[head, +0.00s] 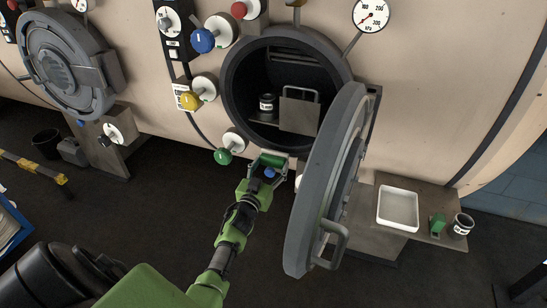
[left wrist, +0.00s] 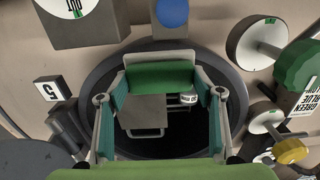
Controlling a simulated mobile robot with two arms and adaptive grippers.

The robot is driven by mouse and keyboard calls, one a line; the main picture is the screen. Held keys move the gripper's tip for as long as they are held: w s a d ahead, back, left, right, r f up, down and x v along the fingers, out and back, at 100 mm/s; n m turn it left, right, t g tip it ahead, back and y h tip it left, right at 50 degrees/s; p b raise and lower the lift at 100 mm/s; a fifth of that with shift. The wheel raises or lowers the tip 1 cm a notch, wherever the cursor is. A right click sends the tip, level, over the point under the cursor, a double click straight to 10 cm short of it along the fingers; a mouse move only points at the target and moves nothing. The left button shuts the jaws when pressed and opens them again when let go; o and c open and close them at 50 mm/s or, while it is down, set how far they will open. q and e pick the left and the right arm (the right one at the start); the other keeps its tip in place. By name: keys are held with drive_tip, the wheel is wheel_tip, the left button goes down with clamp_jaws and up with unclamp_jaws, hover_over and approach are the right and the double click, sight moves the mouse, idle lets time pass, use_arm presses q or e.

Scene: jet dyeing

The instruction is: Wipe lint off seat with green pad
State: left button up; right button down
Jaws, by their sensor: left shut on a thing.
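The seat is the dark ring (head: 236,112) around the open round port, and it also shows in the left wrist view (left wrist: 98,82). My left gripper (head: 269,166) is shut on the green pad (head: 273,160) just below the lower edge of the ring. In the left wrist view the pad (left wrist: 160,75) lies crosswise between the two fingers, in front of the ring and opening. I cannot tell whether the pad touches the ring. No lint can be made out on the seat. My right gripper is not in view.
The open port door (head: 322,185) stands close right of my left arm. Inside the port are a metal plate with a handle (head: 299,112) and a jar (head: 267,106). A green knob (head: 224,156) sits left of the gripper. A white tray (head: 398,209) rests on the right shelf.

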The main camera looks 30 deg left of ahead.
use_arm(q)
drive_tip(key=shift+s+d, duration=0.1)
drive_tip(key=shift+s, duration=0.45)
drive_tip(key=shift+p+v, duration=0.8)
drive_tip(key=shift+v, duration=0.45)
drive_tip(key=shift+s+d, duration=0.1)
drive_tip(key=shift+s, duration=0.25)
